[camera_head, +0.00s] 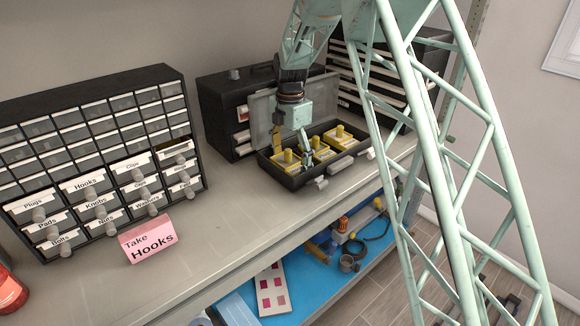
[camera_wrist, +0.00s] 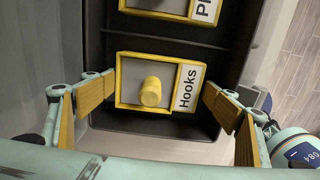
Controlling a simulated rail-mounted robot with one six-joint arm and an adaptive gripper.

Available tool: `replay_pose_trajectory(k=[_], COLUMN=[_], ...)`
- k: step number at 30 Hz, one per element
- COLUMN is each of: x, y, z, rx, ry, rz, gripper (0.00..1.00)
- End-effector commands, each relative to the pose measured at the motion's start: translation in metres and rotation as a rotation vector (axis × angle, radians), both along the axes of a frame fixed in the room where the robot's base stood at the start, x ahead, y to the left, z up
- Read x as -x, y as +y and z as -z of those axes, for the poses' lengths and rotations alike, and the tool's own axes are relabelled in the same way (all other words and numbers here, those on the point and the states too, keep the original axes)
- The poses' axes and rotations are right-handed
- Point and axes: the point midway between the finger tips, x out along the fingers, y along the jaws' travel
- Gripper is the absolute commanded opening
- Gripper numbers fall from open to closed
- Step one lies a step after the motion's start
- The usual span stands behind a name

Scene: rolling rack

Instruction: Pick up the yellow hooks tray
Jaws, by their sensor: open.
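The yellow hooks tray (camera_wrist: 128,80) lies in the open black case (camera_wrist: 215,58) in the wrist view. It has a yellow knob in its middle and a white "Hooks" label on its right side. In the head view it appears to be the leftmost yellow tray (camera_head: 285,165) in the case (camera_head: 310,178), though its label cannot be read there. My gripper (camera_wrist: 158,90) is open, with one yellow-padded finger on each side of the tray. No finger clearly touches it. In the head view my gripper (camera_head: 291,140) hangs over the case.
Another tray (camera_wrist: 172,8) labelled "Pl…" sits beyond the hooks tray. A black drawer cabinet (camera_head: 187,108) stands at left on the grey bench (camera_head: 215,222). A pink "Take Hooks" sign (camera_head: 148,241) stands before it. The raised case lid (camera_head: 262,120) is close to my gripper.

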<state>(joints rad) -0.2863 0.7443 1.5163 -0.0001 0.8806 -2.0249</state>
Motion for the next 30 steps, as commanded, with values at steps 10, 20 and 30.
replay_pose_trajectory(k=[10,20,30], x=[0.0001,0.0002,0.0002], y=[0.0003,0.0002,0.0001], z=[0.0006,0.0005,0.0], rx=[0.0,0.0,0.0], ry=[0.0,0.0,0.0], rz=[0.0,0.0,0.0], gripper=[0.81,0.69,0.62])
